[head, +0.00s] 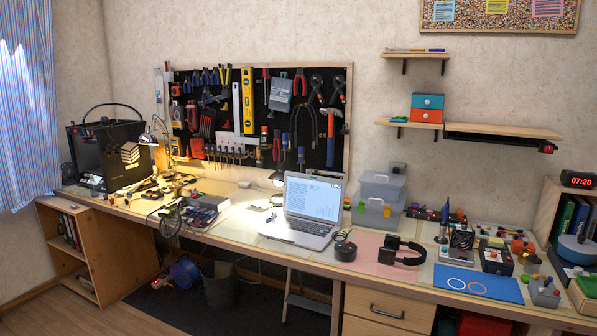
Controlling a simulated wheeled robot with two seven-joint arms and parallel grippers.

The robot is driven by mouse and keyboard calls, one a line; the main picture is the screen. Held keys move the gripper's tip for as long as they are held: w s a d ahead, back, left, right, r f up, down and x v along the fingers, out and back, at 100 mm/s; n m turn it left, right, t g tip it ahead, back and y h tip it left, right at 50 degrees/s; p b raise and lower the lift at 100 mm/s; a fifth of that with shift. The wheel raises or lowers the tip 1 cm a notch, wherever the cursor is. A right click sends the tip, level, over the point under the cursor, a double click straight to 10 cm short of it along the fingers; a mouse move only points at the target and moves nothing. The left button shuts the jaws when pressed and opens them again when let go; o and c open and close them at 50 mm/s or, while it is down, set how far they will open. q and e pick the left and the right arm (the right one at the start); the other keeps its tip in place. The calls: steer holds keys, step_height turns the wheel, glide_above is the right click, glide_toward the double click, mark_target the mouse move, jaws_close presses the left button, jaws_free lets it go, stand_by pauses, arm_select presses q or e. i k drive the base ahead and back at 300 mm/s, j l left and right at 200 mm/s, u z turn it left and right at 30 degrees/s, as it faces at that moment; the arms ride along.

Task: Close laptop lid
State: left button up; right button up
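The laptop (312,205) stands open on the long wooden workbench, a little right of the middle of the head view. Its lid (314,198) is raised roughly upright and its lit screen shows a white page with text. Its silver keyboard base (299,231) lies flat near the bench's front edge. Neither of my grippers shows in the head view, and nothing touches the laptop.
A small black round object (345,250) and black headphones (400,250) lie right of the laptop. Grey storage boxes (379,200) stand behind it to the right. Electronics and cables (190,214) lie to the left. A drawer unit (385,308) stands below.

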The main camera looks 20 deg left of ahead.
mark_target(320, 199)
steer(key=i+j+u, duration=0.1)
steer(key=i+j, duration=0.15)
steer(key=i+j+u, duration=0.15)
steer(key=i, duration=0.3)
steer(key=i+j+z, duration=0.35)
steer(key=j, duration=0.35)
steer(key=i+j+z, duration=0.35)
steer(key=j, duration=0.45)
steer(key=i+j+z, duration=0.15)
steer(key=j, duration=0.25)
steer(key=i+j+z, duration=0.2)
steer(key=j, duration=0.25)
steer(key=k, duration=0.05)
